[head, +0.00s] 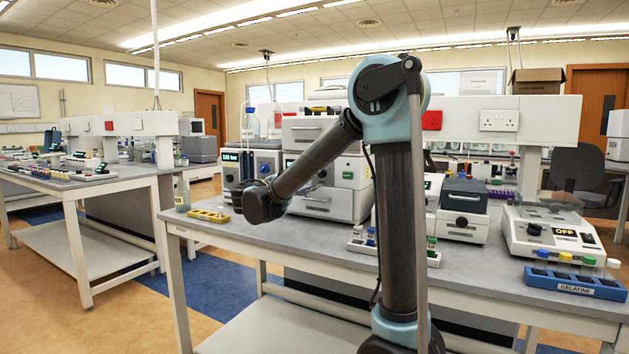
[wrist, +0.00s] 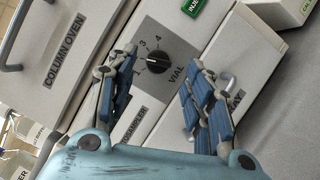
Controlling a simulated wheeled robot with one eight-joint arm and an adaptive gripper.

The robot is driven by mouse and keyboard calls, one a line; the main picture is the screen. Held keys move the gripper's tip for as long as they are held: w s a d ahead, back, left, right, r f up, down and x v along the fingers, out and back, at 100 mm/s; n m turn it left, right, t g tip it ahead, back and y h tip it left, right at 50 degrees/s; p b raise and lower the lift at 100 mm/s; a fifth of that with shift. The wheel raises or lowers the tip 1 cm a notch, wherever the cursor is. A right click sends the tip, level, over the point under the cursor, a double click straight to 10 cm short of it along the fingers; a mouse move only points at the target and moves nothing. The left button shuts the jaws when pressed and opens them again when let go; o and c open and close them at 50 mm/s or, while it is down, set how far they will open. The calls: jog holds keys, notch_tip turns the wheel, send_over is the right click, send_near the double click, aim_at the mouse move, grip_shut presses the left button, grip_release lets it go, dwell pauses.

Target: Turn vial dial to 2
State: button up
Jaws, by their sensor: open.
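The vial dial (wrist: 157,63) is a round black knob on a dark grey square panel marked VIAL, with numbers around its left and upper side. Its pale pointer mark appears to face left, toward the lower numbers; the exact number is too small to tell. My gripper (wrist: 161,60) is open, its blue-padded fingers on either side of the dial in the wrist view. I see no finger contact with the knob, and depth is hard to judge.
A COLUMN OVEN panel (wrist: 66,47) with a handle lies left of the dial. A green button (wrist: 193,7) is above it.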

jog(key=v, duration=0.8)
jog(key=shift+f, duration=0.15)
jog(key=shift+s+a, duration=0.1)
jog(key=shift+a, duration=0.05)
